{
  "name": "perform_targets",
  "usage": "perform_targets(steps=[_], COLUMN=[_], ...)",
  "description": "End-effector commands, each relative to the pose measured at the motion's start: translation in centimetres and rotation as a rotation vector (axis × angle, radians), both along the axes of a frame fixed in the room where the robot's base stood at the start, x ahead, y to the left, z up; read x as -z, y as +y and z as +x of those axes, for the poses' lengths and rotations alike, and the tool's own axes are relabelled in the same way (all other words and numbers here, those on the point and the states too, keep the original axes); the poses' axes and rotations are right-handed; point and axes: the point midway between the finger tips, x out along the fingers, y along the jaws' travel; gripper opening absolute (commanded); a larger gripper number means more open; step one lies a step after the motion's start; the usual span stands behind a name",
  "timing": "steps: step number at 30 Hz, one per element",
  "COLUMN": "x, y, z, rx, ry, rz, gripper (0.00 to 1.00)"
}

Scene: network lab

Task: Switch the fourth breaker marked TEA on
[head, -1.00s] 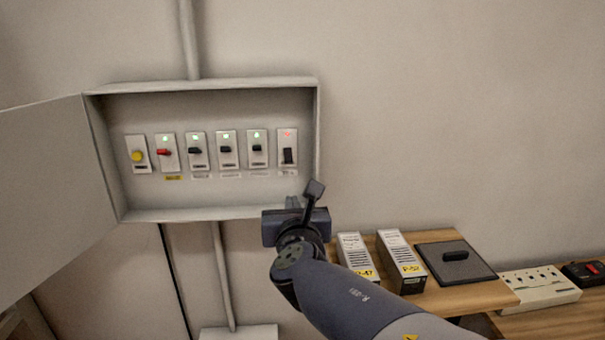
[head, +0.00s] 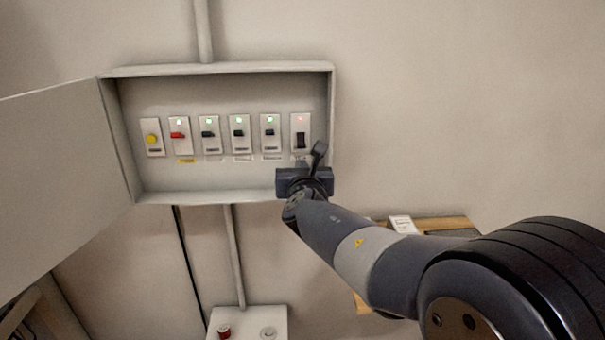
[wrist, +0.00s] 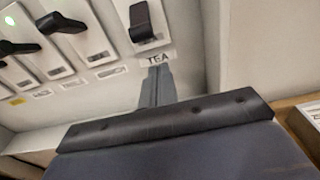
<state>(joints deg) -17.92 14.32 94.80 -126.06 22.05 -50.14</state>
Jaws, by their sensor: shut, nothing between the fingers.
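The TEA breaker is the rightmost one in the open wall box (head: 230,197), a pale plate with a black rocker lever (head: 300,139) hanging down and a red light above it. In the wrist view its lever (wrist: 141,22) also points down, and the label TEA (wrist: 160,59) sits under it. My gripper (head: 301,164) is shut and empty, just below this breaker. In the wrist view the closed fingertips (wrist: 157,75) are just below the TEA label, under the lever. I cannot tell whether they touch the panel.
Left of it are three breakers with black levers sideways and green lights (head: 239,133), a red-handled one (head: 178,135) and a yellow button (head: 152,139). The box door (head: 60,180) hangs open at left. A wooden shelf (head: 450,223) stands lower right, partly behind my arm.

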Motion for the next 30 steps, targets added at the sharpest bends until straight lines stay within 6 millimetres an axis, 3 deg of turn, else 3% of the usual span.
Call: perform_targets(steps=[1,7,30], x=[-1.4,-2.7,-3.4], y=[0.0,0.1,0.0], z=[-0.2,-0.7,-0.9], rx=[-0.001,-0.002,-0.001], ry=[-0.003,-0.002,0.027], rz=[0.001,0.000,0.001], gripper=[0.00,0.00,0.00])
